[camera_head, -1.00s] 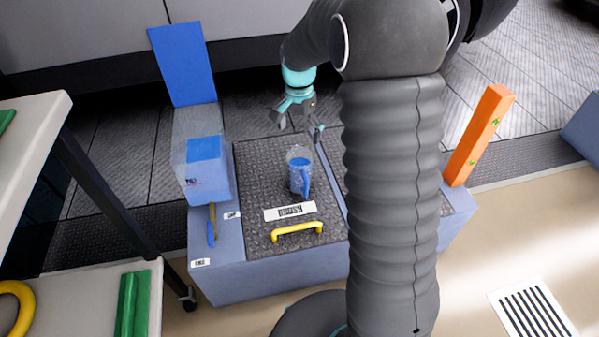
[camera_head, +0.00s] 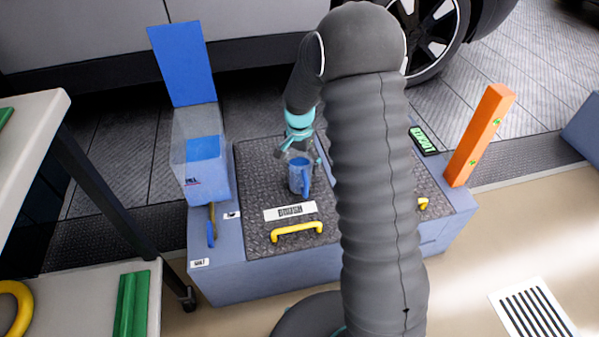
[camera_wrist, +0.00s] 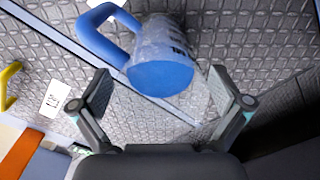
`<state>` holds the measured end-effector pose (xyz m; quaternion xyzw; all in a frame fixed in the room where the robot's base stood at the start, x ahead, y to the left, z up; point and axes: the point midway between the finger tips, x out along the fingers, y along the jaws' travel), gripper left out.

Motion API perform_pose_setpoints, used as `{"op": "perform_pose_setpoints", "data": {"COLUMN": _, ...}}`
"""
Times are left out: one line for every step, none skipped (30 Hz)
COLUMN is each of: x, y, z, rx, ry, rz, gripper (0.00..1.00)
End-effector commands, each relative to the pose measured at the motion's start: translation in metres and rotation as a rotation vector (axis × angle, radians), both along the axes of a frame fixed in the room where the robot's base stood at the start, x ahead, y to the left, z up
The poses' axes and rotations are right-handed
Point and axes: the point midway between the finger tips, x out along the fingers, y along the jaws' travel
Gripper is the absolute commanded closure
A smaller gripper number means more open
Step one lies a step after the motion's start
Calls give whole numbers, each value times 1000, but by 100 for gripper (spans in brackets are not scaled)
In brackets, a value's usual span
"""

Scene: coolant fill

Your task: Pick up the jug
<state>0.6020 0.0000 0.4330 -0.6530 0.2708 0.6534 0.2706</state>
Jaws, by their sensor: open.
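The jug (camera_head: 299,178) is a clear cup with blue liquid and a blue handle. It stands upright on the dark textured lid of the left half of the blue-grey cabinet. My gripper (camera_head: 302,160) is right at the jug's far side in the head view, fingers pointing down toward it. In the wrist view the jug (camera_wrist: 162,62) sits ahead of my open fingers (camera_wrist: 160,92), its blue liquid surface lying near the gap between them. Its handle points to the upper left there. I cannot tell whether either finger touches the jug.
A clear tank (camera_head: 203,160) with blue liquid and a raised blue flap (camera_head: 183,62) stands left of the lid. A yellow handle (camera_head: 297,231) and a white label (camera_head: 290,211) lie in front of the jug. An orange post (camera_head: 479,136) stands at the right.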

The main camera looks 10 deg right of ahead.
Motion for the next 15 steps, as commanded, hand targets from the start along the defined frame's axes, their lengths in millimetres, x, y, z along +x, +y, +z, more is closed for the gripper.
{"op": "perform_pose_setpoints", "data": {"x": 0, "y": 0, "z": -4, "rx": 0, "ry": 1, "rz": 0, "gripper": 0}}
{"op": "perform_pose_setpoints", "data": {"x": 0, "y": 0, "z": -5, "rx": 0, "ry": 1, "rz": 0, "gripper": 0}}
{"op": "perform_pose_setpoints", "data": {"x": 0, "y": 0, "z": -6, "rx": 0, "ry": 0, "rz": 0, "gripper": 0}}
{"op": "perform_pose_setpoints", "data": {"x": 0, "y": 0, "z": -6, "rx": 0, "ry": 0, "rz": 0, "gripper": 0}}
{"op": "perform_pose_setpoints", "data": {"x": 0, "y": 0, "z": -6, "rx": 0, "ry": -1, "rz": 0, "gripper": 0}}
{"op": "perform_pose_setpoints", "data": {"x": 0, "y": 0, "z": -6, "rx": 0, "ry": -1, "rz": 0, "gripper": 0}}
{"op": "perform_pose_setpoints", "data": {"x": 0, "y": 0, "z": -6, "rx": 0, "ry": -1, "rz": 0, "gripper": 0}}
{"op": "perform_pose_setpoints", "data": {"x": 0, "y": 0, "z": -6, "rx": 0, "ry": -1, "rz": 0, "gripper": 0}}
{"op": "perform_pose_setpoints", "data": {"x": 0, "y": 0, "z": -6, "rx": 0, "ry": -1, "rz": 0, "gripper": 0}}
{"op": "perform_pose_setpoints", "data": {"x": 0, "y": 0, "z": -6, "rx": 0, "ry": -1, "rz": 0, "gripper": 7}}
{"op": "perform_pose_setpoints", "data": {"x": 0, "y": 0, "z": -6, "rx": 0, "ry": -1, "rz": 0, "gripper": 15}}
{"op": "perform_pose_setpoints", "data": {"x": 0, "y": 0, "z": -6, "rx": -1, "ry": -1, "rz": 0, "gripper": 25}}
{"op": "perform_pose_setpoints", "data": {"x": 0, "y": 0, "z": -6, "rx": -1, "ry": -1, "rz": 0, "gripper": 32}}
{"op": "perform_pose_setpoints", "data": {"x": 0, "y": 0, "z": -6, "rx": 0, "ry": 0, "rz": 0, "gripper": 40}}
{"op": "perform_pose_setpoints", "data": {"x": 0, "y": 0, "z": -6, "rx": 0, "ry": 0, "rz": 0, "gripper": 50}}
